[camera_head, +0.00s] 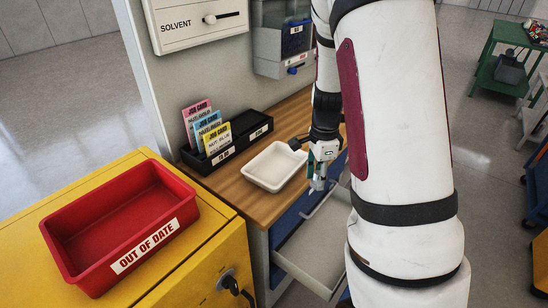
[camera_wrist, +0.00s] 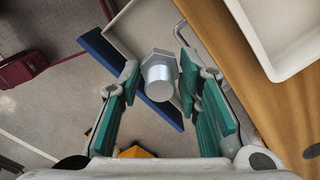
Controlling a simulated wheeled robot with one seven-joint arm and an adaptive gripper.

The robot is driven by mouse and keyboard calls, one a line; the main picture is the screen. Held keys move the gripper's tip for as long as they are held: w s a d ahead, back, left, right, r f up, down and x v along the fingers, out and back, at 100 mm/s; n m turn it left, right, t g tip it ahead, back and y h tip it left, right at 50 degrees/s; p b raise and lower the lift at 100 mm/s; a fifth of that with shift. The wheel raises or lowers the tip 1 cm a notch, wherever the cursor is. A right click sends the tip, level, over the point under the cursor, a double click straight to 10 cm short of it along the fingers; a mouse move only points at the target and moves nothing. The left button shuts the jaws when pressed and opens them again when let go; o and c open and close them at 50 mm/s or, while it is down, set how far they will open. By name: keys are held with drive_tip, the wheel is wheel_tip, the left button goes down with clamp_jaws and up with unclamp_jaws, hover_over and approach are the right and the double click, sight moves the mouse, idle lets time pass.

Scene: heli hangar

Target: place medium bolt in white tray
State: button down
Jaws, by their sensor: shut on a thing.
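The white tray (camera_head: 275,187) sits on the wooden worktop, and it looks empty in the head view. Part of its rim also shows at the upper right of the wrist view (camera_wrist: 262,52). My gripper (camera_head: 318,182) is just right of the tray, beyond the worktop's front edge and over the open drawer area. In the wrist view my gripper (camera_wrist: 158,80) is shut on the medium bolt (camera_wrist: 159,76), a silver metal piece with a hexagonal head and round end between the green-padded fingers. The bolt is too small to make out clearly in the head view.
A black card holder (camera_head: 225,150) stands behind the tray. An open drawer (camera_head: 325,245) juts out below the worktop (camera_head: 258,205). A red OUT OF DATE bin (camera_head: 118,222) sits on a yellow cabinet at left. A SOLVENT box (camera_head: 200,22) hangs above.

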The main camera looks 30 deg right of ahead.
drive_tip(key=shift+w+d+r, duration=0.1)
drive_tip(key=shift+r, duration=0.1)
hover_over(276, 170)
drive_tip(key=shift+d+f, duration=0.15)
drive_tip(key=shift+f, duration=0.65)
drive_tip(key=shift+w+f+p, duration=0.1)
drive_tip(key=shift+f+p, duration=0.05)
drive_tip(key=shift+p, duration=0.15)
drive_tip(key=shift+f+p, duration=0.3)
drive_tip(key=shift+f, duration=1.3)
drive_tip(key=shift+f, duration=0.15)
drive_tip(key=c, duration=1.2)
unclamp_jaws()
drive_tip(key=shift+o, duration=0.2)
